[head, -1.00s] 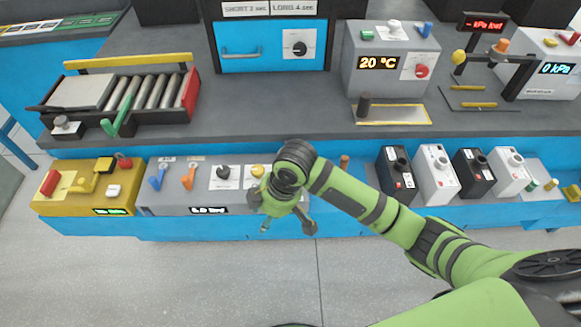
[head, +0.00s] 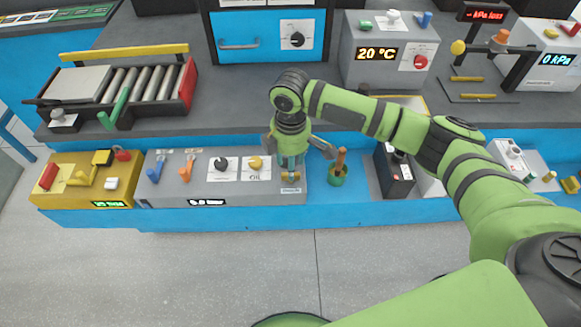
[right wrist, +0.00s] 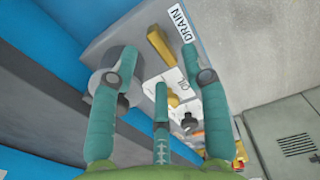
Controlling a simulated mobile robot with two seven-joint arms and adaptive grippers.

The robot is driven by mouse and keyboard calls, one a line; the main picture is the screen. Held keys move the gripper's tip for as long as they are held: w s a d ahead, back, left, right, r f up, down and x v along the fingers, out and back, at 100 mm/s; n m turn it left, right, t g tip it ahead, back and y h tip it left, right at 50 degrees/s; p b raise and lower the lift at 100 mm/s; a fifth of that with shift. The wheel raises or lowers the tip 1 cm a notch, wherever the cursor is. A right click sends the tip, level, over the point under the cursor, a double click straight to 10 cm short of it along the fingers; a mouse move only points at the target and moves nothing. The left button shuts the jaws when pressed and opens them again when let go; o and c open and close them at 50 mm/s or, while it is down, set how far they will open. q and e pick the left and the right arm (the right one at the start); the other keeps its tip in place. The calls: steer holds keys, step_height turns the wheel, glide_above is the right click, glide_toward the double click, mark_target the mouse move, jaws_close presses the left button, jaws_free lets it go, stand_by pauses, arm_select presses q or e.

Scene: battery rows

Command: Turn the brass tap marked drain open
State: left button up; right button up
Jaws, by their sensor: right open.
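The brass tap handle (right wrist: 160,45) shows in the right wrist view, on a grey panel beside the white DRAIN label (right wrist: 179,22). In the head view a small part of the brass tap (head: 291,178) shows below my right gripper (head: 297,155), at the right end of the grey control box (head: 220,190); the gripper hides most of it. My right gripper also shows in the right wrist view (right wrist: 160,65). Its fingers are spread on either side of the handle, with nothing held. I cannot tell whether any finger touches the tap. My left gripper is not in view.
A green cup (head: 338,178) with a brown handle stands just right of the gripper. A black battery box (head: 393,175) is further right. Black (head: 222,163) and yellow (head: 255,162) knobs are to the left. The floor in front is clear.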

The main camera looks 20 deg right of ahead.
steer(key=shift+f, duration=1.7)
jaws_close()
steer(key=n+p, duration=0.2)
steer(key=n, duration=0.1)
steer(key=shift+a+r+p, duration=0.1)
steer(key=shift+r+p, duration=0.05)
steer(key=shift+p, duration=0.2)
steer(key=n+p, duration=0.1)
steer(key=n, duration=0.3)
steer(key=shift+a+n+p, duration=0.1)
steer(key=shift+n+p, duration=0.25)
steer(key=shift+n, duration=0.05)
steer(key=n, duration=0.4)
steer(key=shift+s+n+p, duration=0.1)
steer(key=shift+n+p, duration=0.2)
steer(key=shift+p, duration=0.05)
steer(key=n, duration=0.5)
steer(key=shift+s+a, duration=0.1)
steer(key=shift+n, duration=0.4)
